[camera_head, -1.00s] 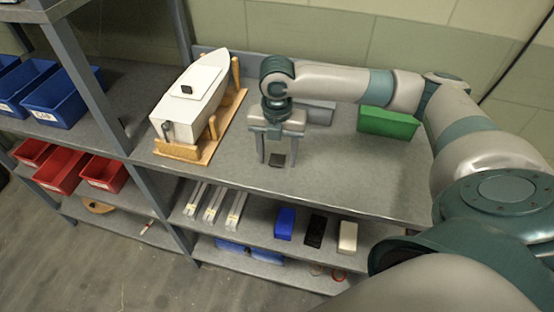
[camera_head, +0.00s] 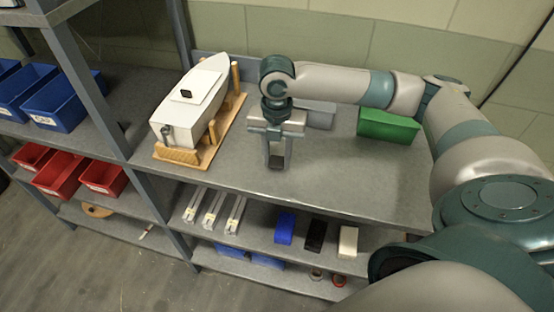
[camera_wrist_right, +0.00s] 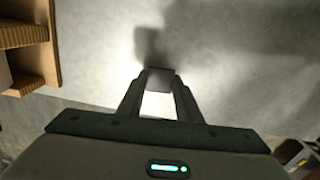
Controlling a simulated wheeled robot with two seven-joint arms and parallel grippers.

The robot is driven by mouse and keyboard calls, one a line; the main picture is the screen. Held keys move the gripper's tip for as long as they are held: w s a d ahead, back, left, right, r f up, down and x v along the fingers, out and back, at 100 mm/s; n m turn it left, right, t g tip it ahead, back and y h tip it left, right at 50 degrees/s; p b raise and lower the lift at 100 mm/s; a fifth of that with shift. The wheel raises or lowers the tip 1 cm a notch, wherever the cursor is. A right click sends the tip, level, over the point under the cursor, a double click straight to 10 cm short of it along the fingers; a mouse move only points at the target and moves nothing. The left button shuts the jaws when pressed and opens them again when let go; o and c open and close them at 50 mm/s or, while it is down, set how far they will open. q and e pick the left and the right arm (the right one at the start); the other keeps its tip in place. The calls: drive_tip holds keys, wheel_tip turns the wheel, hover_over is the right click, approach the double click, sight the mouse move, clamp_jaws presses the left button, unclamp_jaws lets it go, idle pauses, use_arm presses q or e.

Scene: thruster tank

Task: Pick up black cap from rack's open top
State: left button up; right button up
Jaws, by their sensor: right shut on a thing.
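The small black cap (camera_head: 276,163) is between the fingertips of my right gripper (camera_head: 277,158), over the grey open top (camera_head: 340,171) of the rack. My right gripper points down and is shut on the cap. In the right wrist view, the dark cap (camera_wrist_right: 160,81) sits between the two fingertips (camera_wrist_right: 159,88), with a shadow on the grey surface beyond it. I cannot tell whether the cap still touches the surface. My left gripper is not in view.
A white model boat (camera_head: 192,100) on a wooden stand (camera_head: 212,150) is left of the gripper. A grey bin (camera_head: 318,114) and a green bin (camera_head: 388,125) stand behind and to the right. The front right of the top is clear.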

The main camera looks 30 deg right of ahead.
sight(277, 163)
drive_tip(key=r, duration=0.1)
drive_tip(key=r+b, duration=0.1)
drive_tip(key=r, duration=0.1)
drive_tip(key=shift+s+a+r, duration=0.2)
drive_tip(key=shift+s+a, duration=0.05)
drive_tip(key=s+a+r+b, duration=0.2)
drive_tip(key=s+a+r, duration=0.3)
drive_tip(key=s, duration=0.4)
drive_tip(key=shift+s+a+r, duration=0.2)
drive_tip(key=shift+a+r, duration=0.2)
drive_tip(key=shift+r, duration=0.45)
